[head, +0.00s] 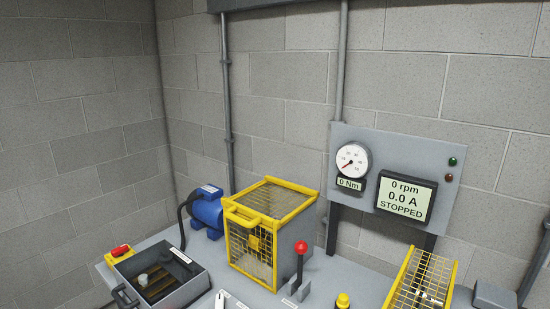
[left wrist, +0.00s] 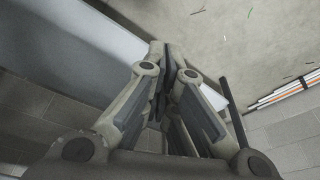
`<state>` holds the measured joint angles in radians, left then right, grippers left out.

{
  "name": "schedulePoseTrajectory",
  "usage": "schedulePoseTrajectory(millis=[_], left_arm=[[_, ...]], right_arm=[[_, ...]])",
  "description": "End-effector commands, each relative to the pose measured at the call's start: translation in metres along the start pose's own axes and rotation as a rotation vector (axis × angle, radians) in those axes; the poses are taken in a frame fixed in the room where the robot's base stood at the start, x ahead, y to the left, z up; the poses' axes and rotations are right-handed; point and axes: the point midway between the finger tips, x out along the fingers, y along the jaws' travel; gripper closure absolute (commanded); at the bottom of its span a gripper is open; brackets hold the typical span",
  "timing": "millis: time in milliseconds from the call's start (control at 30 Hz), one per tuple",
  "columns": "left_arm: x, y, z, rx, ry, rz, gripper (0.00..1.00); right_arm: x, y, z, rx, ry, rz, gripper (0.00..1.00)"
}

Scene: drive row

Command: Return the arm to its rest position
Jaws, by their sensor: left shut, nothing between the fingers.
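My left gripper (left wrist: 168,62) is in the left wrist view with its fingers together and nothing between them. The fingers point toward the top of that view, in front of a pale floor and a grey-blue surface. Neither arm shows in the head view. My right gripper is in none of the views.
The bench (head: 357,279) carries an open grey box (head: 181,294), a blue motor (head: 208,212), a yellow-framed mesh guard (head: 269,236), a red-knobbed lever (head: 301,249) and a second yellow guard (head: 421,279). A gauge panel (head: 398,153) reads STOPPED. Striped bars (left wrist: 285,92) lie beyond the gripper.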

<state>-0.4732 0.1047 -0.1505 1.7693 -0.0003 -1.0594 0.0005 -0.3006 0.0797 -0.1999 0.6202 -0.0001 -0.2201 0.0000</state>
Motion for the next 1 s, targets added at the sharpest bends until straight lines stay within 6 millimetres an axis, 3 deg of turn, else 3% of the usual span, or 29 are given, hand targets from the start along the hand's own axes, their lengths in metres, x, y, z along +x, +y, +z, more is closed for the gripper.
schedulePoseTrajectory(millis=[33, 200, 400, 500, 733, 1000], left_arm=[[0.025, 0.001, 0.013, 0.002, -0.017, 0.001, 1.0], [0.091, 0.004, 0.062, 0.009, -0.05, 0.006, 1.0], [0.15, 0.007, 0.131, 0.018, -0.087, 0.01, 1.0], [0.171, 0.008, 0.168, 0.022, -0.106, 0.011, 1.0], [0.191, 0.008, 0.227, 0.03, -0.13, 0.013, 1.0], [0.193, 0.008, 0.241, 0.032, -0.134, 0.013, 1.0]], right_arm=[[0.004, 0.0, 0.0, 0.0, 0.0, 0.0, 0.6], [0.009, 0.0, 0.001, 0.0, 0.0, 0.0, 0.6], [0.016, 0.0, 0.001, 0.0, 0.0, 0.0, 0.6], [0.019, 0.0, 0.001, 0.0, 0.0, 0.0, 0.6], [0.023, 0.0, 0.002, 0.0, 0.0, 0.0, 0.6], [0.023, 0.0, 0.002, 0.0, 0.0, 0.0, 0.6]])
